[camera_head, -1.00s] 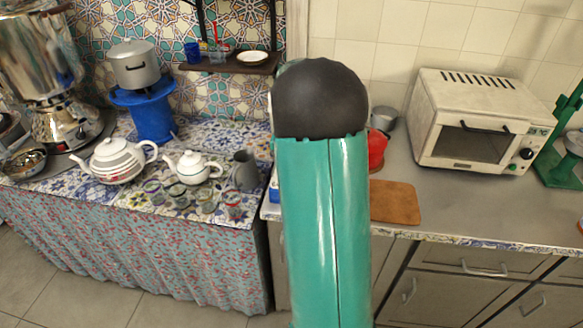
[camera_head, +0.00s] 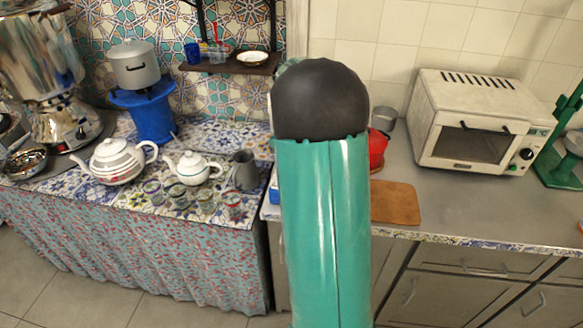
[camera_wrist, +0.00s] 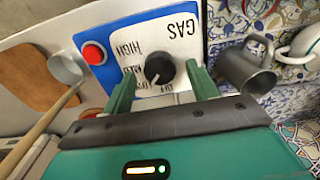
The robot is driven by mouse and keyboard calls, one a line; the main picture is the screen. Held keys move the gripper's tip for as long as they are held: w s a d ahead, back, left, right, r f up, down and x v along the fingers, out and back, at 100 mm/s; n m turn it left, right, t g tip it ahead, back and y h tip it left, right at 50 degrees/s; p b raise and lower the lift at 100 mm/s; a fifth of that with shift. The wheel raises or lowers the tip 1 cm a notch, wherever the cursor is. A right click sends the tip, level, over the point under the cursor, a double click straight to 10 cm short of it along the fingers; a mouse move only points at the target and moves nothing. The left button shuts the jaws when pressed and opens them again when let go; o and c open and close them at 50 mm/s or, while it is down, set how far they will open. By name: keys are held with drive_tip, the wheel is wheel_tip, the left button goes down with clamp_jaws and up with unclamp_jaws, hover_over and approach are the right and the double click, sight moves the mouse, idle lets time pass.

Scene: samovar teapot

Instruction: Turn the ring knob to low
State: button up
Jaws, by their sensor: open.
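The ring knob (camera_wrist: 159,68) is black and round on the white face of a gas panel (camera_wrist: 155,45) with a blue border. A pale mark shows on the knob's lower edge. My gripper (camera_wrist: 160,74) is open, its two green fingers on either side of the knob. I cannot tell whether they touch it. In the head view my arm hides the knob and gripper; only a blue sliver of the panel (camera_head: 274,190) shows.
A red button (camera_wrist: 94,53) sits on the panel left of the knob. A grey jug (camera_wrist: 246,68) stands close to the right finger. Teapots (camera_head: 193,167) and glasses stand on the tiled counter.

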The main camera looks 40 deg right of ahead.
wheel_tip(320, 180, up, 13)
idle(0.3)
